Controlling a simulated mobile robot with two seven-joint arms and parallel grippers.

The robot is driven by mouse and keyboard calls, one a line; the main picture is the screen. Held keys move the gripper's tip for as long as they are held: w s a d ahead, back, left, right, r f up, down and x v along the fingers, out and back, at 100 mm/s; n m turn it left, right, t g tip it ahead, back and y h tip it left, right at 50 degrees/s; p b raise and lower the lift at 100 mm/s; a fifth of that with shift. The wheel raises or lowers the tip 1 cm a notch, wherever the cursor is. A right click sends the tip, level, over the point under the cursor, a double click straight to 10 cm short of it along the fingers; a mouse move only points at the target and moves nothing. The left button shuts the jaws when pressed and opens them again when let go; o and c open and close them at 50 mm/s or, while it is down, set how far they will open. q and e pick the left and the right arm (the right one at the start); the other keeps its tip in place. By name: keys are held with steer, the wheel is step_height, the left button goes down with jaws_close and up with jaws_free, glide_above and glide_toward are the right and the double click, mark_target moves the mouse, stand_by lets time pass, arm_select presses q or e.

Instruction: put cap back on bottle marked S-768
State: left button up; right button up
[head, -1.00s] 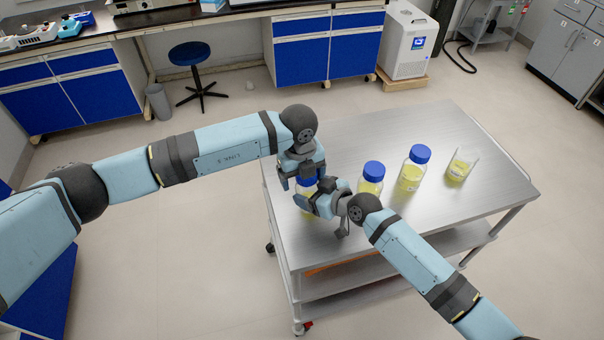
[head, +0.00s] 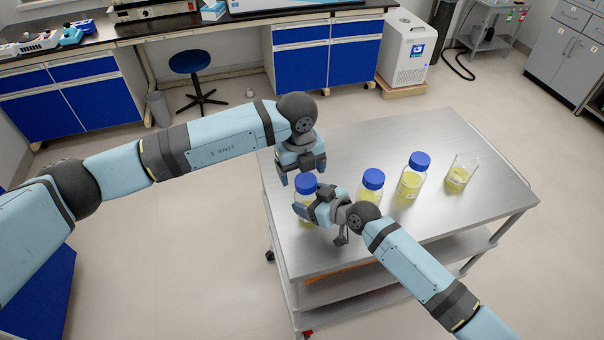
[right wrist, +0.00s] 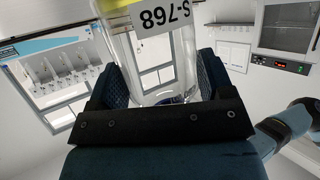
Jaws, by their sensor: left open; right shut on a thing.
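The bottle marked S-768 (right wrist: 160,62) is glass with yellow liquid; its label (right wrist: 162,18) shows in the right wrist view. In the head view this bottle (head: 307,222) stands at the left front of the cart, partly hidden by my right gripper (head: 306,207), which is shut on its body. A blue cap (head: 306,183) sits on top of the bottle; how tightly it is on cannot be told. My left gripper (head: 303,170) points down, open and empty, just above the cap and apart from it.
Two more blue-capped bottles (head: 371,188) (head: 411,184) and an open beaker of yellow liquid (head: 459,174) stand to the right on the metal cart (head: 440,225). The cart's back and right front are clear. A blue stool (head: 190,62) stands on the floor behind.

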mark_target(305, 180)
arm_select(q)
steer(key=shift+c, duration=0.4)
steer(key=shift+w+r+n, duration=0.2)
steer(key=shift+r+n, duration=0.1)
steer(key=shift+r, duration=0.1)
steer(key=shift+w+d+r+n, duration=0.1)
steer(key=shift+w+r+n, duration=0.05)
steer(key=shift+r+n, duration=0.5)
steer(key=shift+w+d+r+n, duration=0.15)
steer(key=shift+r+n, duration=0.35)
steer(key=shift+n, duration=0.25)
steer(key=shift+a+f, duration=0.1)
steer(key=shift+f, duration=0.05)
steer(key=shift+w+d+f, duration=0.1)
steer(key=shift+d+f, duration=0.05)
steer(key=shift+f, duration=1.8)
steer(key=shift+d+f, duration=0.15)
steer(key=shift+f, duration=1.75)
steer(key=c, duration=0.9)
steer(key=shift+m, duration=1.7)
